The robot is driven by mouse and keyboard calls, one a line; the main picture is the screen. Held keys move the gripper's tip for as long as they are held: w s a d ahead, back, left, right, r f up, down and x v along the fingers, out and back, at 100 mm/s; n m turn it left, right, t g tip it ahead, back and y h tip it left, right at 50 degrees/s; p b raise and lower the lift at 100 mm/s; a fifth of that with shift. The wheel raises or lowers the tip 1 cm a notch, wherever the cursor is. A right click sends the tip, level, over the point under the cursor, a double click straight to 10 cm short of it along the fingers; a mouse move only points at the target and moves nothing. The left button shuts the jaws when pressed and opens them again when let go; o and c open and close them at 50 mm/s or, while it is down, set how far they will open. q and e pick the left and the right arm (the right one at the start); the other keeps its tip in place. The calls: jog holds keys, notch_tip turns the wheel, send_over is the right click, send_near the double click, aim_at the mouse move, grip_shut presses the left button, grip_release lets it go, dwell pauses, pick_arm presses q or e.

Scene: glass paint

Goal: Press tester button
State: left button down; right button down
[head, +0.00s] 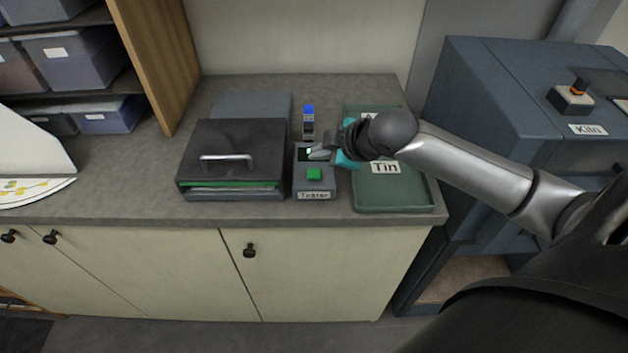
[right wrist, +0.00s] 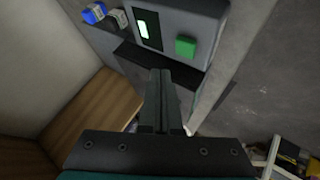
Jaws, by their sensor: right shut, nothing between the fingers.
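The tester (head: 314,183) is a grey box on the counter, with a label reading "Tester" on its front. Its green button (head: 314,174) is a raised block on the top face; it also shows in the right wrist view (right wrist: 185,46). A dark window with a bright light strip (right wrist: 144,30) sits beside the button. My right gripper (head: 318,154) is above the far part of the tester, beyond the green button and apart from it. Its fingers are closed together and empty in the right wrist view (right wrist: 160,100). My left gripper is not in view.
A dark box with a handle (head: 232,157) stands left of the tester. A green tray labelled "Tin" (head: 394,196) lies right of it, partly under my right arm. A small blue-topped item (head: 308,115) stands behind the tester. The blue kiln cabinet (head: 500,100) is at right.

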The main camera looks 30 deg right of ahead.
aim_at(311, 169)
notch_tip(311, 169, down, 2)
jog(key=shift+f+b, duration=0.25)
jog(key=shift+b, duration=0.1)
jog(key=shift+f, duration=0.15)
dwell(1.7)
jog(key=shift+f, duration=0.25)
jog(key=shift+f, duration=0.6)
dwell(0.8)
jog(key=shift+r, duration=0.15)
jog(key=shift+r+p, duration=0.85)
jog(key=shift+p, duration=0.45)
